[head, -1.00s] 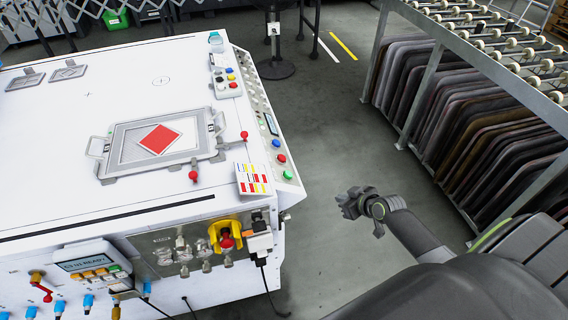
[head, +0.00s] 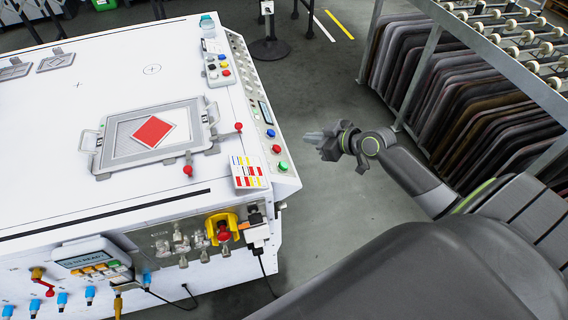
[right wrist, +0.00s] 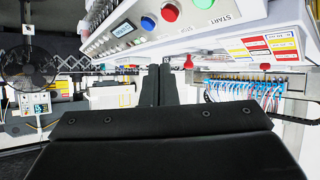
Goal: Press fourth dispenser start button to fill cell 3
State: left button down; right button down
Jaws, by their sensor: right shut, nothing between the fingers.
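The white machine (head: 110,205) has a sloped control panel (head: 248,78) along its right edge. On it are a small display (head: 265,112), a blue button (head: 271,133), a red button (head: 276,149) and a green button (head: 283,166). In the right wrist view the green button (right wrist: 203,3) is beside the word START and the red button (right wrist: 169,12) beside STOP; no dispenser number is readable. My right gripper (head: 312,138) is shut and empty, right of the panel and apart from the buttons. Its fingers (right wrist: 160,82) also show in the right wrist view. My left gripper is out of view.
A framed plate with a red square (head: 153,132) lies on the machine top, with red knobs (head: 188,170) beside it. A label card (head: 247,172) sits near the buttons. A rack of dark panels (head: 450,95) stands right; open floor (head: 325,215) lies between.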

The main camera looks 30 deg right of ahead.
aim_at(283, 166)
jog(key=a+f+b, duration=0.1)
jog(key=f, duration=0.1)
jog(key=a+f+b, duration=0.1)
jog(key=f, duration=0.1)
jog(key=w+a+f+b, duration=0.1)
jog(key=a+f, duration=0.1)
jog(key=shift+w+a+f+b, duration=0.1)
jog(key=shift+a+f+b, duration=0.35)
jog(key=shift+f, duration=0.15)
jog(key=shift+f, duration=0.1)
dwell(1.6)
jog(key=shift+w+a+f+b, duration=0.1)
jog(key=shift+a+f+b, duration=0.15)
jog(key=shift+b, duration=0.05)
